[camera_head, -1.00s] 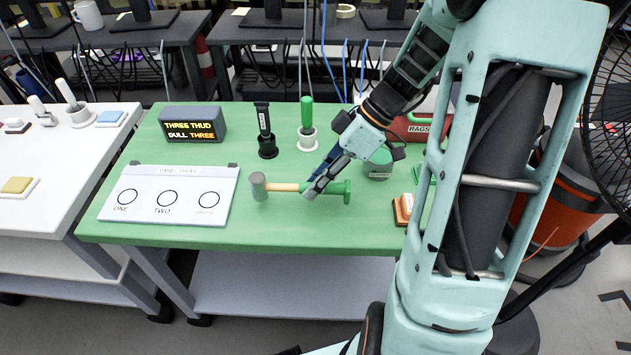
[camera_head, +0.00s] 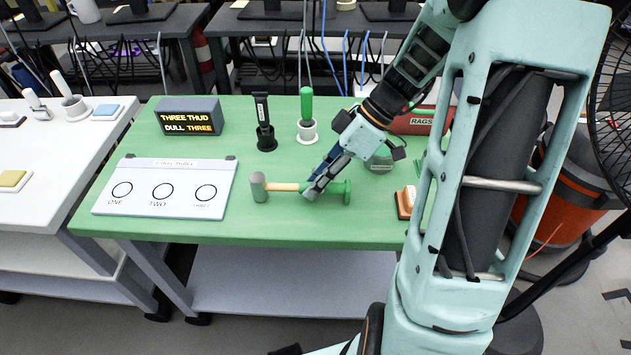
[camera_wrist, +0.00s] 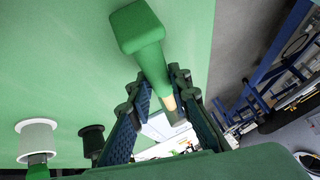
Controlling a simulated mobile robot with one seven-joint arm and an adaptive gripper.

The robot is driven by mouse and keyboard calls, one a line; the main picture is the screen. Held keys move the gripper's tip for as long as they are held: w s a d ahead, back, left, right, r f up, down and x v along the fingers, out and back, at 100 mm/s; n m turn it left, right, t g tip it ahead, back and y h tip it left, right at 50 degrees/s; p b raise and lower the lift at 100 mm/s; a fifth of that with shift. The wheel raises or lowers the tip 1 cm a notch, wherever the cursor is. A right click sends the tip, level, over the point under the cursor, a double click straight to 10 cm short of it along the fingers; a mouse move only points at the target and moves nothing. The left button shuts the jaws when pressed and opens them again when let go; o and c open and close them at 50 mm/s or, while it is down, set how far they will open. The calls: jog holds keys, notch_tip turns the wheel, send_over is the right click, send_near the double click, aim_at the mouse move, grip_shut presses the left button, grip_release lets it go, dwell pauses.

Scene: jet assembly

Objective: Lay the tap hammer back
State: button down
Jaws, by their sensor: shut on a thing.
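The tap hammer (camera_head: 283,187) has a grey head, a pale wooden shaft and a green grip. It lies level, head to the left, at the middle of the green table in the head view; I cannot tell whether it touches the top. My gripper (camera_head: 309,193) is shut on it, around the handle near where the wood meets the green. In the wrist view the green handle end (camera_wrist: 140,35) runs between the blue-padded fingers of my gripper (camera_wrist: 165,115).
A white panel with three circles (camera_head: 165,210) lies left of the hammer. A display reading "THREE THUD DULL THREE" (camera_head: 188,118) stands behind it. A black-handled tool (camera_head: 263,110) and a green-handled tool (camera_head: 306,105) stand in holders. An orange-brown block (camera_head: 405,203) sits right.

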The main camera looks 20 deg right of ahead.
jog(key=shift+f, duration=0.15)
jog(key=c, duration=1.7)
grip_release()
